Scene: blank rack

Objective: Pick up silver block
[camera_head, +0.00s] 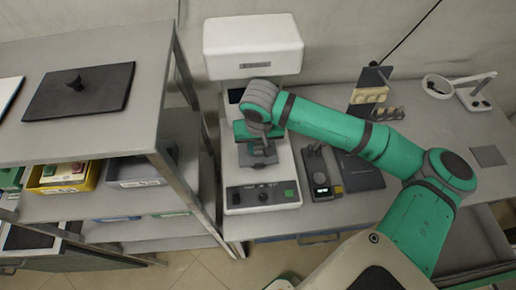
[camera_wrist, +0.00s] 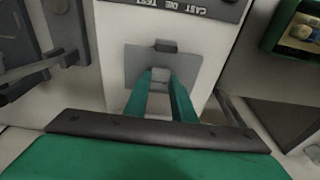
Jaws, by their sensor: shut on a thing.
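The silver block (camera_wrist: 160,76) shows in the wrist view as a small light-grey piece between the tips of my two green fingers. My gripper (camera_wrist: 161,80) is shut on it, over the grey plate (camera_wrist: 134,64) of the test machine. I cannot tell whether the block still touches the plate. In the head view my gripper (camera_head: 262,156) is at the middle of the white machine (camera_head: 282,168), and the block is too small or too hidden to make out. A small dark block (camera_wrist: 166,45) stands at the plate's far edge in the wrist view.
The machine's white head (camera_head: 253,47) rises behind my gripper. A metal shelf (camera_head: 150,105) with a dark lidded plate (camera_head: 80,90) and a yellow bin (camera_head: 62,187) stands left. A dark handheld device (camera_head: 321,175) and a dark pad (camera_head: 360,172) lie right of the machine.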

